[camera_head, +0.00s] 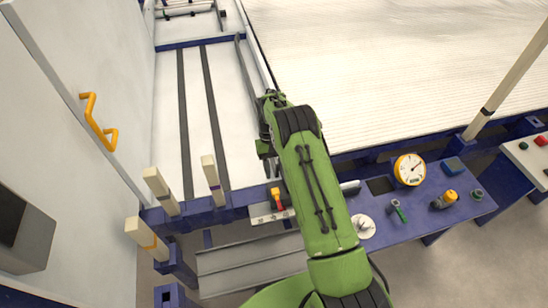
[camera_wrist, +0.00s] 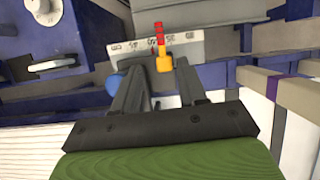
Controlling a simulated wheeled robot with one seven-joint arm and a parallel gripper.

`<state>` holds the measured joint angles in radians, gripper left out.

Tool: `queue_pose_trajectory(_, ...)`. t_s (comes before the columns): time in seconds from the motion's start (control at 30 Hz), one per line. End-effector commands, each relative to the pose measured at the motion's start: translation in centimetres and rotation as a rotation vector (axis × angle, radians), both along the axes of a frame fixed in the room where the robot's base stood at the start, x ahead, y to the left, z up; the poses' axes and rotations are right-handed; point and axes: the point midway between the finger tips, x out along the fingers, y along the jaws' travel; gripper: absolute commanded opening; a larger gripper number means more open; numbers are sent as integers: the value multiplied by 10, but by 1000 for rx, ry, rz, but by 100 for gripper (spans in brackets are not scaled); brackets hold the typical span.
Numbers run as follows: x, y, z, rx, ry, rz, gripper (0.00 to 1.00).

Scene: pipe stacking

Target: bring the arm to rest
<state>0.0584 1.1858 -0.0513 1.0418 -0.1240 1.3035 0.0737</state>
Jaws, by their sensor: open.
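My green arm (camera_head: 318,190) reaches up from the bottom right of the head view to its wrist near the middle. My gripper (camera_head: 268,160) is partly hidden behind the arm there. In the wrist view my gripper (camera_wrist: 157,80) shows two dark fingers spread apart with nothing held between them. Beyond the fingertips is a light labelled plate (camera_wrist: 125,45) with a red and orange handle (camera_wrist: 164,62). I cannot tell whether the fingers touch the plate.
A blue bench (camera_head: 440,215) at right carries a yellow dial gauge (camera_head: 410,169) and small tools. Pale posts (camera_head: 160,190) rise at left. A white slab with dark strips (camera_head: 230,90) lies behind. A large pale ribbed surface (camera_head: 400,70) fills the back right.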

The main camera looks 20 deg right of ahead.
Motion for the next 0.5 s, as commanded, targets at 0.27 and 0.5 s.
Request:
queue_pose_trajectory(0.27, 14, -1, 34, 1, 1, -1, 42)
queue_pose_trajectory(0.5, 14, -1, 33, 0, 2, 0, 42)
